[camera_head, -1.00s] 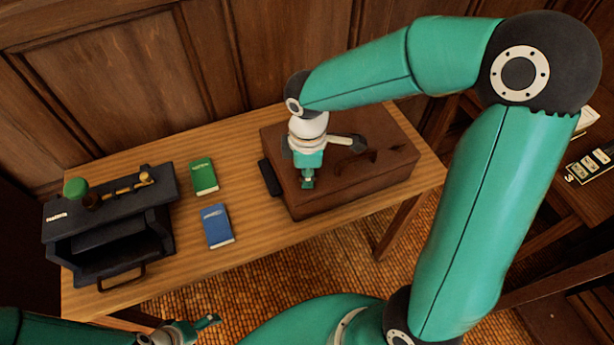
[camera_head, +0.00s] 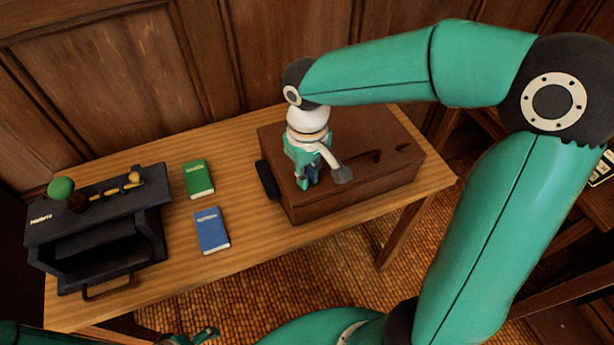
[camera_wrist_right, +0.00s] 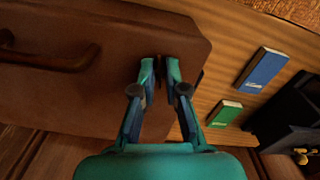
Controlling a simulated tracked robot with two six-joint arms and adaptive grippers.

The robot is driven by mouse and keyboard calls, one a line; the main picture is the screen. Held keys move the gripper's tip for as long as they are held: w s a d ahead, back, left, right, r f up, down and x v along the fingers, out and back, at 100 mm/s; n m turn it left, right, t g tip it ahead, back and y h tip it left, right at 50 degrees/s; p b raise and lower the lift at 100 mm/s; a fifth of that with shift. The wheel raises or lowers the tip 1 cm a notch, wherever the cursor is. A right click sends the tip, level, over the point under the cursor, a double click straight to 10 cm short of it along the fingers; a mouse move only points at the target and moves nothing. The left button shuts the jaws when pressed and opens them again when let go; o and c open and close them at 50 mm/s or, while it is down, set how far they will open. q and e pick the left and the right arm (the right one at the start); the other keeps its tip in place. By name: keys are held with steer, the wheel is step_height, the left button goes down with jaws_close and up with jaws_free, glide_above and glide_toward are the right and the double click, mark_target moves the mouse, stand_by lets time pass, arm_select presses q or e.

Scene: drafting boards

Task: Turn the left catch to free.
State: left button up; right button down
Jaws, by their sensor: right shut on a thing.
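A brown case (camera_head: 350,195) lies on the wooden table, with a dark handle (camera_head: 362,160) on its top; the handle also shows in the wrist view (camera_wrist_right: 62,60). A small dark catch (camera_head: 403,148) sits right of the handle. My right gripper (camera_head: 308,180) points down at the case's left part. In the wrist view its fingertips (camera_wrist_right: 160,68) are close together around a small dark piece, which looks like the left catch. The fingers mostly hide it, so its angle cannot be read. My left gripper (camera_head: 207,334) is at the bottom edge, only partly in view.
A black open-fronted box (camera_head: 45,240) with a green knob (camera_head: 61,188) stands at the table's left. A green book (camera_head: 198,180) and a blue book (camera_head: 212,231) lie between it and the case. A black block (camera_head: 267,180) is at the case's left side. The table's front strip is clear.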

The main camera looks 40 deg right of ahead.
steer(key=shift+m+b, duration=0.35)
steer(key=shift+m, duration=1.05)
steer(key=c, duration=1.2)
jaws_free()
steer(key=shift+r, duration=0.1)
step_height(320, 180, up, 12)
steer(key=shift+f, duration=0.2)
